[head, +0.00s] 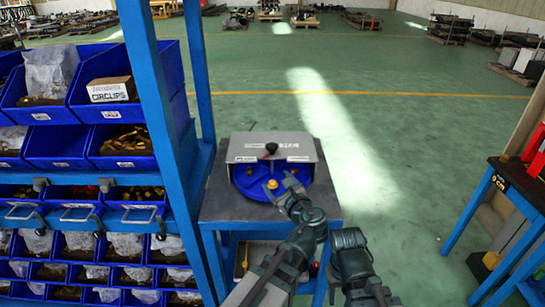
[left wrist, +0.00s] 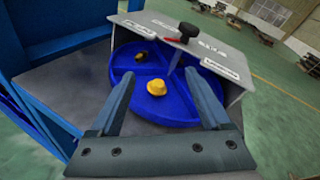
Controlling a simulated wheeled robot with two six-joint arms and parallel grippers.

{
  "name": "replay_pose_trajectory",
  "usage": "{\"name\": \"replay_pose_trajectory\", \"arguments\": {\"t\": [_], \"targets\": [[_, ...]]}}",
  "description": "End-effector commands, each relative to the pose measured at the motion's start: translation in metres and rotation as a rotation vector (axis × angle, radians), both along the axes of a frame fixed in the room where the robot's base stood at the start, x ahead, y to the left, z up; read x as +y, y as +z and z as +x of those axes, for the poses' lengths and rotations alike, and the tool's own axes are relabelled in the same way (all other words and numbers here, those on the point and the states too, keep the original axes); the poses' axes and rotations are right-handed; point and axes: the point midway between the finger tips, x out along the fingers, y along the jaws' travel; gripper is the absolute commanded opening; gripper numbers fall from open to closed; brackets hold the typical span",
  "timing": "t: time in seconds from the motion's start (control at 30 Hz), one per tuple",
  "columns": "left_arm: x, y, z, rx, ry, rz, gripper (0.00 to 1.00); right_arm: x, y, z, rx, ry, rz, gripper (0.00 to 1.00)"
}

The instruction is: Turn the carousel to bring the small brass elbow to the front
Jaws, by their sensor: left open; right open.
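The blue carousel (head: 252,189) sits on a small table, its rear under a grey cover (head: 265,142). Dividers split it into compartments; the left wrist view shows its blue tray (left wrist: 178,110) too. A yellow brass piece (head: 272,184) lies in the front compartment; it also shows in the left wrist view (left wrist: 156,87). I cannot tell whether it is the small elbow. A smaller, darker piece (left wrist: 143,57) lies in a compartment further back. My left gripper (head: 281,189) is open and empty over the carousel, its fingers either side of the yellow piece. My right gripper's fingers do not show.
A black knob (head: 271,148) with a red part stands at the cover. A blue rack of bins (head: 125,148) stands close on the left. A blue table (head: 512,187) stands at the right. The green floor between is clear.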

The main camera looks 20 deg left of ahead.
Motion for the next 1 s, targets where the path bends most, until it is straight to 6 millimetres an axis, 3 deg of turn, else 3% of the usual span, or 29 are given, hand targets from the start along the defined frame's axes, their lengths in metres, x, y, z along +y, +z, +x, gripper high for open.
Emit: {"name": "replay_pose_trajectory", "arguments": {"t": [0.1,0.3,0.57,1.0], "targets": [[-0.008,0.013,0.014,0.031,-0.089,0.244,0.81,0.0,-0.013,0.0,0.0,0.0,0.0,0.5],[-0.016,0.027,0.022,0.058,-0.143,0.428,0.81,0.0,-0.016,0.0,0.0,0.0,0.0,0.5],[-0.011,0.028,0.032,0.061,-0.142,0.437,0.81,0.0,-0.015,0.0,0.0,0.0,0.0,0.5],[0.033,0.027,0.106,0.06,-0.141,0.434,0.81,0.0,-0.015,0.0,0.0,0.0,0.0,0.5]]}}
